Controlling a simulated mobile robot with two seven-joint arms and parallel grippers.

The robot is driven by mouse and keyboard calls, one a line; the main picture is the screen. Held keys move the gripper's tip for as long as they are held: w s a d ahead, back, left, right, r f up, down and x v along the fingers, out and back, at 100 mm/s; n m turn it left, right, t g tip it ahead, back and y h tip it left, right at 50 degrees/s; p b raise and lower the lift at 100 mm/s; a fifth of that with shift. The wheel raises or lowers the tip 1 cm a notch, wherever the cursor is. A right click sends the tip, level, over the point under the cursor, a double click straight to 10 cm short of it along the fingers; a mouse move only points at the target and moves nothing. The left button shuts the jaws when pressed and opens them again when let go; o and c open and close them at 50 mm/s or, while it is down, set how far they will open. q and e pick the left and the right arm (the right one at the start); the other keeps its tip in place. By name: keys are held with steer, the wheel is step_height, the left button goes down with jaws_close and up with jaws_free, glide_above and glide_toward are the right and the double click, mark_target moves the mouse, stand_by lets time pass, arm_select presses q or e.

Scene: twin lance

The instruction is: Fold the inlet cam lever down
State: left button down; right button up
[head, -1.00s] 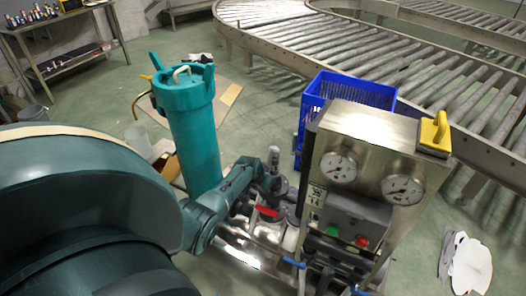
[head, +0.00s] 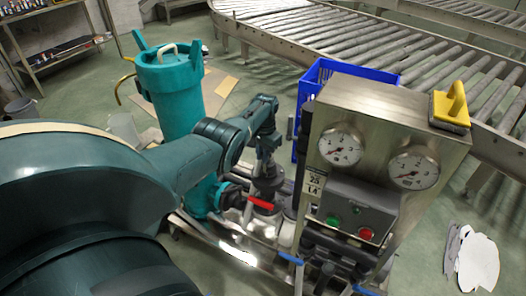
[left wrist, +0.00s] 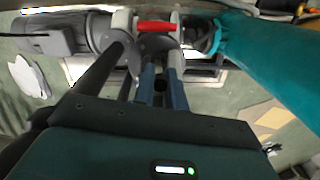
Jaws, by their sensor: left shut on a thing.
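My left gripper (head: 266,180) points down at the pipe fittings beside the teal filter housing (head: 172,95). In the left wrist view its two fingers (left wrist: 162,76) are close together, shut on a small dark part between them. This seems to be the inlet cam lever, but the fingers and fitting hide most of it, and its angle cannot be told. A red valve handle (head: 260,203) lies just below the gripper; it also shows beyond the fingertips in the left wrist view (left wrist: 156,27). My right gripper is not in view.
A steel panel with two gauges (head: 340,147) and buttons stands right of the fittings. A blue crate (head: 321,73) is behind it, with a yellow-handled tool (head: 452,103) on top of the panel. Roller conveyors (head: 350,50) lie behind. Open floor shows at lower right.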

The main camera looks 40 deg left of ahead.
arm_select(q)
steer(key=shift+w+a+r, duration=0.1)
steer(key=shift+w+r, duration=0.05)
steer(key=shift+w, duration=0.1)
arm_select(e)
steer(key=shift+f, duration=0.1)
arm_select(q)
steer(key=c, duration=1.5)
jaws_free()
steer(key=shift+o, duration=0.2)
